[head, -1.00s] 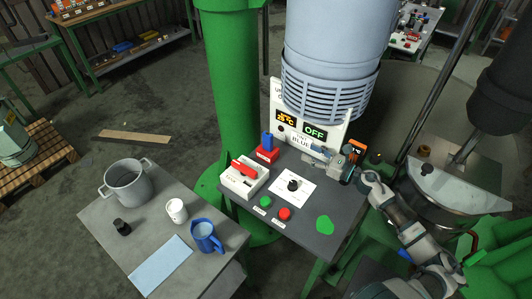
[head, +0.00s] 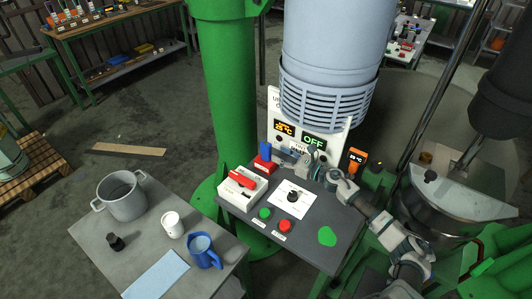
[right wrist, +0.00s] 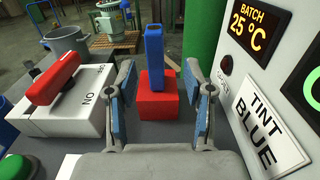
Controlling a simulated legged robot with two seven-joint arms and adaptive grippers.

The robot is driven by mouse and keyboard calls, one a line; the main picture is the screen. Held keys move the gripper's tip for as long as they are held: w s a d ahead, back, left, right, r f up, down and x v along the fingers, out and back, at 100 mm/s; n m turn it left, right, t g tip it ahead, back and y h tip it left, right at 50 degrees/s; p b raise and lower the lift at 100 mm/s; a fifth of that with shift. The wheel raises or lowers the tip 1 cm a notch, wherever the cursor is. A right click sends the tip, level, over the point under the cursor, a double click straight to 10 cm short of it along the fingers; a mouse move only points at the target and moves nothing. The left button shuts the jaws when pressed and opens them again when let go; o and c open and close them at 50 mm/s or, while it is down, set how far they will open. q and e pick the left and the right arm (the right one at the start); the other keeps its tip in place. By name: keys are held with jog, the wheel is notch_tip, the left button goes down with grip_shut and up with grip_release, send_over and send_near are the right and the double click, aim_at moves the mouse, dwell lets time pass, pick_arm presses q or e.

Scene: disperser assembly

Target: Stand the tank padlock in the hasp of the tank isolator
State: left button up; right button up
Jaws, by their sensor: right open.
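The likely padlock is a red block with a tall blue upright piece (head: 264,158), standing on the grey panel behind the isolator; it also shows in the right wrist view (right wrist: 154,92). The tank isolator (head: 232,197) is a white box with a red handle, also in the right wrist view (right wrist: 88,92). I cannot make out its hasp. My right gripper (head: 280,153) is open beside the blue piece. In the right wrist view its fingers (right wrist: 160,95) appear on either side of the blue piece, apart from it. My left gripper is not in view.
The white display board (head: 318,140) stands close behind the right gripper. A knob (head: 293,196), a green button (head: 265,213) and a red button (head: 285,226) are on the panel. A side table (head: 97,252) holds a pot, a cup and a blue jug.

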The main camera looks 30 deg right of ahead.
aim_at(271, 151)
jog(key=shift+w+a, duration=0.25)
jog(key=shift+w, duration=0.2)
jog(key=shift+p+x, duration=0.3)
jog(key=shift+x, duration=2)
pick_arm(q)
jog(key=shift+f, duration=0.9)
pick_arm(e)
jog(key=shift+s+a+f, duration=0.1)
jog(key=shift+a, duration=0.05)
grip_shut()
